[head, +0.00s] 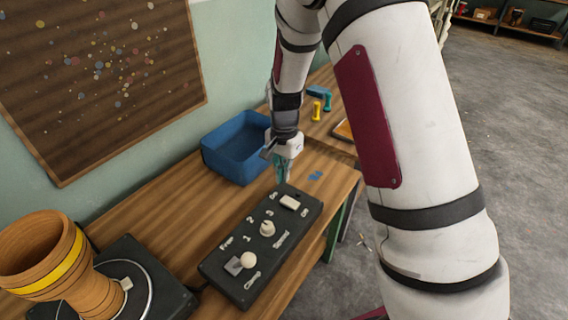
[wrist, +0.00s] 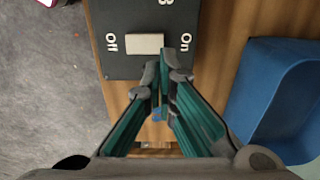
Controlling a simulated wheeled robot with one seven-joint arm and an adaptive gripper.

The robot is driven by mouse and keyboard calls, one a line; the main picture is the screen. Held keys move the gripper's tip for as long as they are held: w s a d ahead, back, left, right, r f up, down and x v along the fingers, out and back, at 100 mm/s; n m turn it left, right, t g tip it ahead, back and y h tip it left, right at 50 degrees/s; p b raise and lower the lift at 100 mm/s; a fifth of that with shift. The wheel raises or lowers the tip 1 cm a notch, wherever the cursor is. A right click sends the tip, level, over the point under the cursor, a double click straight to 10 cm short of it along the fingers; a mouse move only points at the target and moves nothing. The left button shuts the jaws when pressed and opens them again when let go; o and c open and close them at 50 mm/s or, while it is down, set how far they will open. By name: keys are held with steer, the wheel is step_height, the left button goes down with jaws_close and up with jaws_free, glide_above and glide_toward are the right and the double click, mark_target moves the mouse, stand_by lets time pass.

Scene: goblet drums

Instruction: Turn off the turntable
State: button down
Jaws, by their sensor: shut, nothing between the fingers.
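A dark control box (head: 262,240) lies on the wooden table. Its white on/off switch (head: 289,202) is at the far end; the wrist view shows the switch (wrist: 145,43) between "Off" on the left and "On" on the right. Which way it is tipped I cannot tell. My gripper (head: 282,181) points down by the box's far end. In the wrist view my gripper's fingertips (wrist: 165,72) are together and empty, just below the switch's "On" end; contact is unclear. The turntable (head: 150,272) is at the lower left, with a goblet drum (head: 95,290) on it.
The box also has a round knob (head: 267,228) and a white ball-topped lever (head: 247,260). A blue bin (head: 236,148) stands behind my gripper, against the wall. Grey floor is open to the right.

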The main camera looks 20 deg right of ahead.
mark_target(284, 198)
step_height(284, 198, down, 8)
steer(key=shift+r, duration=0.2)
stand_by(0.3)
